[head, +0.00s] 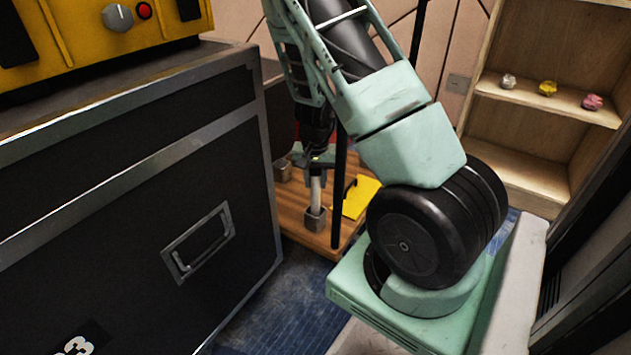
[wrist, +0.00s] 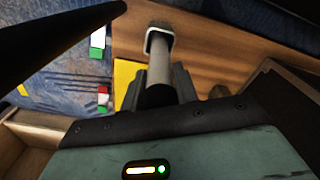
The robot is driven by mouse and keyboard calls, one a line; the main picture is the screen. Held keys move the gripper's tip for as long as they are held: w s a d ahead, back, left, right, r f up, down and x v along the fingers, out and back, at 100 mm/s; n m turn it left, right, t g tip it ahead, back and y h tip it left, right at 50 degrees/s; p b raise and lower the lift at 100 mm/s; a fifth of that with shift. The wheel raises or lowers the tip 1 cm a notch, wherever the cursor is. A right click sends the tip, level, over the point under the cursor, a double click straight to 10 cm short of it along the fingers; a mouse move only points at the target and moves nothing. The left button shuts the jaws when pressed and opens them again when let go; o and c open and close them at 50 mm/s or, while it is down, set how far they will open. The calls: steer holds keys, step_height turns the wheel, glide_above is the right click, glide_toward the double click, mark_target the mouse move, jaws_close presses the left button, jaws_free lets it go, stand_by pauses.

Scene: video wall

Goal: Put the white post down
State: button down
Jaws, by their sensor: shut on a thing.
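The white post (head: 315,188) is upright in the head view, with its lower end at a grey block (head: 315,219) on the wooden table (head: 300,232). I cannot tell whether the post rests in the block or just above it. My gripper (head: 317,168) is shut on the upper part of the post. In the wrist view the post (wrist: 159,68) runs away from between my fingers towards the squarish block (wrist: 160,38). My fingers partly hide the post's near end.
A yellow sheet (head: 359,197) and a second block (head: 282,171) are on the table. A dark upright pole (head: 339,190) stands close to the post. A large black case (head: 130,220) fills the left. A wooden shelf (head: 520,178) with small items stands right.

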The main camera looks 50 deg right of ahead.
steer(key=c, duration=1.5)
jaws_free()
steer(key=shift+f, duration=0.15)
steer(key=o, duration=0.4)
steer(key=shift+o, duration=0.2)
steer(key=r+p, duration=0.2)
steer(key=r, duration=0.2)
steer(key=r+p, duration=0.3)
steer(key=r, duration=0.1)
steer(key=r+p, duration=0.2)
steer(key=r, duration=0.2)
steer(key=shift+s+a+r+p, duration=0.1)
steer(key=shift+a+r+p, duration=0.15)
steer(key=shift+p, duration=0.1)
